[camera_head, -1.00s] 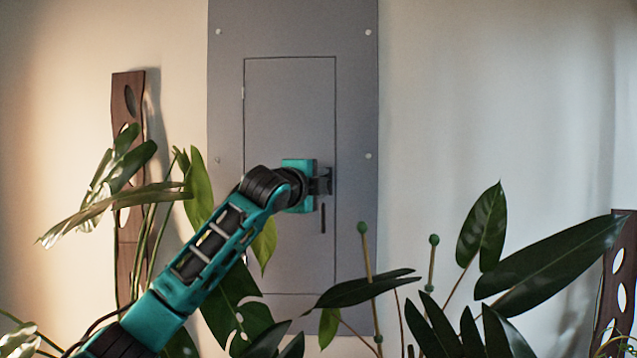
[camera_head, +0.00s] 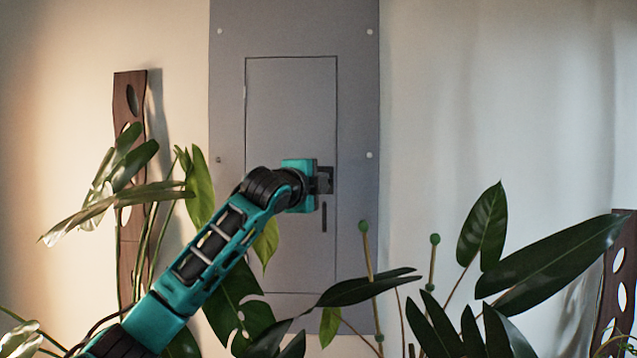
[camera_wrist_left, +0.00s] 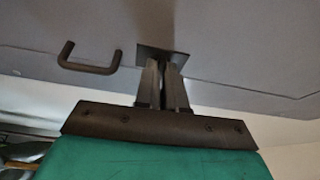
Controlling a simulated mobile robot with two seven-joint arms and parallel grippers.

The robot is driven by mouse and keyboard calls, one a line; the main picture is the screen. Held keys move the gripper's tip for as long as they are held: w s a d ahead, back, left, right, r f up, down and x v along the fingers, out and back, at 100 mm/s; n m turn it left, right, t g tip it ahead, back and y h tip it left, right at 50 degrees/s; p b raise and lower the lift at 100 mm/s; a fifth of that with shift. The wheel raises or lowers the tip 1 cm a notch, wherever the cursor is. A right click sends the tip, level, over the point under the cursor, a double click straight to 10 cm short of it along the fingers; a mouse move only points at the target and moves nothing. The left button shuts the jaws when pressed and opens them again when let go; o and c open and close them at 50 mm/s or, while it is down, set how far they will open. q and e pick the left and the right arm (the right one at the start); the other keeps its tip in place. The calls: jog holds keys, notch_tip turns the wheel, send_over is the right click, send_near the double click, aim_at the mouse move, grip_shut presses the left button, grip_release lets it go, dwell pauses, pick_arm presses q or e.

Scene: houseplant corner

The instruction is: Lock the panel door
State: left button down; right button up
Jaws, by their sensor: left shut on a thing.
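The grey panel door (camera_head: 285,110) lies flat within its frame, with no gap that I can see. A dark vertical handle (camera_head: 324,218) sits near its right edge; it also shows in the wrist view (camera_wrist_left: 90,66). The lock has a dark square plate (camera_wrist_left: 148,52) above the handle. My left gripper (camera_head: 325,180) is at this lock, its two fingers (camera_wrist_left: 165,72) shut on the lock's small piece in front of the plate. The fingers hide that piece, so I cannot tell which way it points. My right gripper is not in view.
The grey panel frame (camera_head: 358,100) is fixed to a pale wall. Large-leaved plants (camera_head: 545,265) stand below and to the right, with green-tipped stakes (camera_head: 366,260) in front. Leaves (camera_head: 125,180) and a dark wooden board (camera_head: 130,95) are at left, close to my arm.

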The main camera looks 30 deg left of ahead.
pick_arm(q)
jog(key=n+y+b, duration=0.1)
jog(key=n+y, duration=0.2)
jog(key=n, duration=0.4)
jog(key=n+t+y+b, duration=0.1)
jog(key=n+y+b, duration=0.1)
jog(key=n, duration=0.5)
jog(key=n+y+b, duration=0.2)
jog(key=n+y, duration=0.1)
jog(key=n, duration=0.4)
jog(key=shift+w+d+f+n+y, duration=0.15)
jog(key=shift+d+n+y, duration=0.25)
jog(key=shift+n+b, duration=0.3)
jog(key=c, duration=1.3)
grip_release()
jog(key=shift+d, duration=0.1)
jog(key=shift+o, duration=0.4)
jog(key=shift+w+a+f, duration=0.1)
jog(key=shift+w+a, duration=0.05)
jog(key=shift+a, duration=0.1)
jog(key=shift+d+f, duration=0.1)
jog(key=shift+d, duration=0.05)
